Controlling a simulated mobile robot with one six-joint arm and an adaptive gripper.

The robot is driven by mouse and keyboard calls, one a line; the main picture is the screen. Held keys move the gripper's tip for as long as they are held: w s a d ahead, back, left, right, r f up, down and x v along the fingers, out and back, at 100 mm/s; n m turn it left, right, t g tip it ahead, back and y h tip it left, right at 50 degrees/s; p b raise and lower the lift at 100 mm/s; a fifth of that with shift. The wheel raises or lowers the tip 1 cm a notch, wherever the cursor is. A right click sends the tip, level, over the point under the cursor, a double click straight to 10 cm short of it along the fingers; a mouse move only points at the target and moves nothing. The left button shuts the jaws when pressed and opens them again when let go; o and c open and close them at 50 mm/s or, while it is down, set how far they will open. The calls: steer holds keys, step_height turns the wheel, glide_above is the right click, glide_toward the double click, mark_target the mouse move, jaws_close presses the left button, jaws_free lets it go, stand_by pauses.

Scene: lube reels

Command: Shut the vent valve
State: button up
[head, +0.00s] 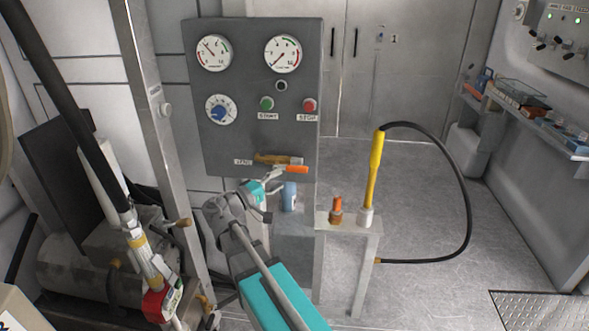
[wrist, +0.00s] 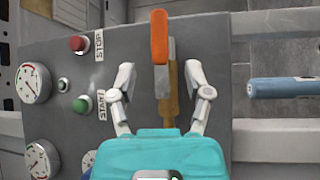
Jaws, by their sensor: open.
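The vent valve (head: 268,158) is a brass body low on the grey control panel, beside a small label. Its lever has an orange grip (head: 297,169) that points right in the head view. In the wrist view the orange grip (wrist: 159,38) points up, roughly in line with the brass body (wrist: 166,100). My gripper (head: 272,183) is just in front of the valve. In the wrist view my gripper (wrist: 160,72) is open, with one finger on each side of the lever and valve body. Gaps show on both sides, and my teal gripper housing hides the lower part of the valve.
The panel (head: 240,90) carries gauges, a blue knob (head: 220,112), a green start button (head: 267,103) and a red stop button (head: 309,105). A stand (head: 345,222) with a yellow-handled hose tool (head: 375,170) is to the right. A blue bottle (head: 289,196) is below the panel.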

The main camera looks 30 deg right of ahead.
mark_target(292, 171)
steer(key=shift+p+x, duration=0.45)
steer(key=shift+x, duration=3.25)
jaws_close()
steer(key=shift+a+f, duration=0.1)
steer(key=shift+a, duration=0.1)
